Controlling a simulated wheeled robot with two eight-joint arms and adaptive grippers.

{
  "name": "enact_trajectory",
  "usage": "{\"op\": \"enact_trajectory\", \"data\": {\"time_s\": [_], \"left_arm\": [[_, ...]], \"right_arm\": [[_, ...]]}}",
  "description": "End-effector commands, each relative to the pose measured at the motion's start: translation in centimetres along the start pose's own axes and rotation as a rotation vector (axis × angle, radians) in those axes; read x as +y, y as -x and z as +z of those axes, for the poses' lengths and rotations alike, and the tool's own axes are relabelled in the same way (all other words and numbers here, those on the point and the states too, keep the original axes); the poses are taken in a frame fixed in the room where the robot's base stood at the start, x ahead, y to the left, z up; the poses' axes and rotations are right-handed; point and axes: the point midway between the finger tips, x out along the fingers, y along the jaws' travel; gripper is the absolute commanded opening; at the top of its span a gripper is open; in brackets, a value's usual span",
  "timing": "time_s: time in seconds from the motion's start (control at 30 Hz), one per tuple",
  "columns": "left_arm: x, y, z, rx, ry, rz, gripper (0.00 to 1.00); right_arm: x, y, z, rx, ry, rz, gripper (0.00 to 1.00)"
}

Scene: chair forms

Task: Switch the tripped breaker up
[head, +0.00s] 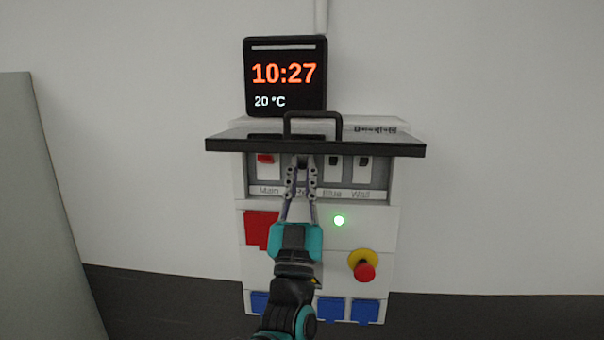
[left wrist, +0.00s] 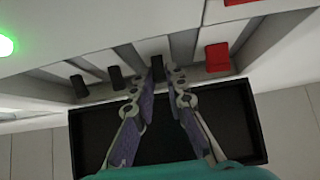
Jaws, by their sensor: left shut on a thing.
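The breaker box (head: 385,215) hangs on the wall with its dark lid (head: 400,149) raised. Behind the opening is a row of breakers. The red Main lever (head: 265,158) is at the left, and the black levers over Blue (head: 334,160) and Wall (head: 363,161) are at the right; all three sit high in their slots. My left gripper (head: 301,166) reaches up to the second breaker, whose label is mostly hidden. In the left wrist view its fingertips close on that black lever (left wrist: 158,69), beside the red lever (left wrist: 216,57). My right gripper is out of view.
A clock (head: 286,75) stands on top of the box. Below the breakers are a green light (head: 339,220), a red emergency button (head: 364,271), a red socket cover (head: 258,228) and blue socket covers (head: 365,311). The raised lid overhangs my fingers.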

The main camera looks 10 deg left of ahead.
Motion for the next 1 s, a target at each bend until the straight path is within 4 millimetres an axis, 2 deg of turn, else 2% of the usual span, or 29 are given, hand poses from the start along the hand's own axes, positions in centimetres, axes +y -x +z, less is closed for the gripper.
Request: {"op": "enact_trajectory", "data": {"time_s": [0.27,0.7,1.0], "left_arm": [[0.0,-0.4,-0.7,-0.082,0.001,0.001,0.0],[0.1,-1.3,-1.5,-0.369,0.002,0.002,0.0],[0.0,-1.5,-1.5,-0.487,0.001,0.0,0.0]], "right_arm": [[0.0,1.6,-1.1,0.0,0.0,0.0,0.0],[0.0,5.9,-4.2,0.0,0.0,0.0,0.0],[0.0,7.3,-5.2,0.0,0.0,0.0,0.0]]}}
